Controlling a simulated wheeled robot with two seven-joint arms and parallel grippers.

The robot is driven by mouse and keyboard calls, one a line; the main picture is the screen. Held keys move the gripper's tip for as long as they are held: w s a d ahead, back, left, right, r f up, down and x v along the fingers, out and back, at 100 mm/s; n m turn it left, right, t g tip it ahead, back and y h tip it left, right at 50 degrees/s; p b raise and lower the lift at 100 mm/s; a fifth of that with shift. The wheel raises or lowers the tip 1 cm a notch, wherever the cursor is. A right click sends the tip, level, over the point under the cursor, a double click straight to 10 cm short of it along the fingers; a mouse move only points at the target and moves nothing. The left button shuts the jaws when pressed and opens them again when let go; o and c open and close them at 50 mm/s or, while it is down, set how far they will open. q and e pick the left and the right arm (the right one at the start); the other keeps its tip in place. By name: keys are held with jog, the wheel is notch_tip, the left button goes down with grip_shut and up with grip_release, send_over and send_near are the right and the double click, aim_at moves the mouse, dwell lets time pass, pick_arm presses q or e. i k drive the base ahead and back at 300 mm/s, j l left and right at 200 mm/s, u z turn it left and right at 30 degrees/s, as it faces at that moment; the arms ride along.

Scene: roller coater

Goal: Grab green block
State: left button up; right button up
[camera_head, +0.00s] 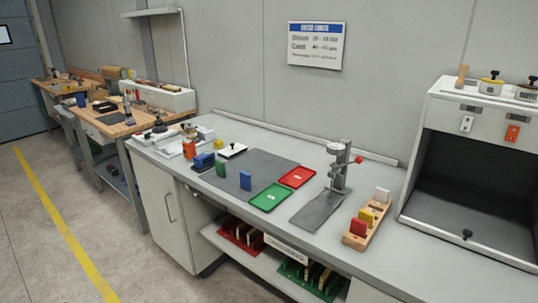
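A small green block (221,169) stands upright on the grey workbench, at the left part of a dark grey mat (261,165).
A green tray (270,198) and a red tray (297,177) lie right of the blocks. A dial gauge stand (339,168) and a wooden rack (366,225) with coloured blocks stand further right. Blue and orange items (189,150) sit left of the green block.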

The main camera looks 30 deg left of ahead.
aim_at(220, 166)
jog(key=u, duration=1.4)
